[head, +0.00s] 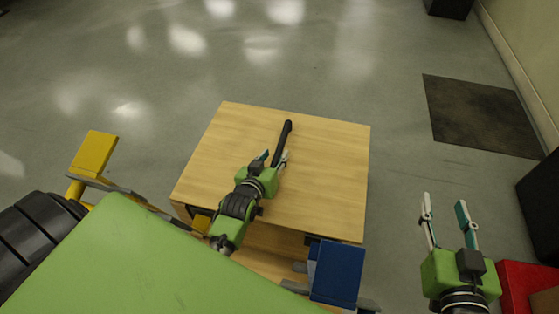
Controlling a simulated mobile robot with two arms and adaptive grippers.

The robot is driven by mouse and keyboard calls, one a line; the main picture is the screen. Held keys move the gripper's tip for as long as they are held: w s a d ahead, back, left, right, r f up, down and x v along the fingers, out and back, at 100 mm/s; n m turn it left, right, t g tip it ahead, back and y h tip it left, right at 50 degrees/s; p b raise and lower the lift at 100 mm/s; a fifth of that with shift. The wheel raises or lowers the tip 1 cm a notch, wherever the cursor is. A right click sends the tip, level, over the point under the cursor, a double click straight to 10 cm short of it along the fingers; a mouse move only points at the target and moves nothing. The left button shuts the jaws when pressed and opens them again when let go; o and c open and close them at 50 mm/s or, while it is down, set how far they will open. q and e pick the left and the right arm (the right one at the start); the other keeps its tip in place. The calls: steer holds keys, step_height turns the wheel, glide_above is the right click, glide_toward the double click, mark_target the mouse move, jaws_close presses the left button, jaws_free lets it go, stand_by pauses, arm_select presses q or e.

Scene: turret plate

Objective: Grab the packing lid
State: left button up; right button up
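A long dark rod-like object (284,142) lies on the wooden table (325,165); I cannot tell whether it is the packing lid, and no other lid shows. My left gripper (276,156) is over the table, at the near end of the dark object. Its fingers stand apart, one on each side of the object, with a gap visible; I cannot tell whether they touch it. The object's near end is partly hidden by the gripper. My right gripper (445,207) is open and empty, to the right of the table over the floor.
The rest of the tabletop is clear. A red box (517,283) stands at the lower right, near my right gripper. A dark mat (480,115) lies on the floor at the right. A black block (543,205) is at the right edge.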

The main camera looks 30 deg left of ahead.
mark_target(278, 150)
arm_select(q)
steer(key=b+x, duration=0.1)
steer(key=x, duration=0.2)
steer(key=shift+w+d+f, duration=0.1)
steer(key=shift+w+f, duration=0.05)
steer(key=shift+f, duration=0.05)
steer(key=shift+w, duration=0.15)
jaws_close()
steer(key=shift+w+r, duration=0.15)
steer(key=shift+r, duration=0.3)
steer(key=shift+f, duration=0.1)
arm_select(e)
step_height(278, 150, up, 9)
steer(key=a+t+y, duration=0.1)
steer(key=t, duration=0.3)
steer(key=shift+w+a+t, duration=0.15)
steer(key=shift+w+t, duration=0.1)
steer(key=shift+t, duration=0.05)
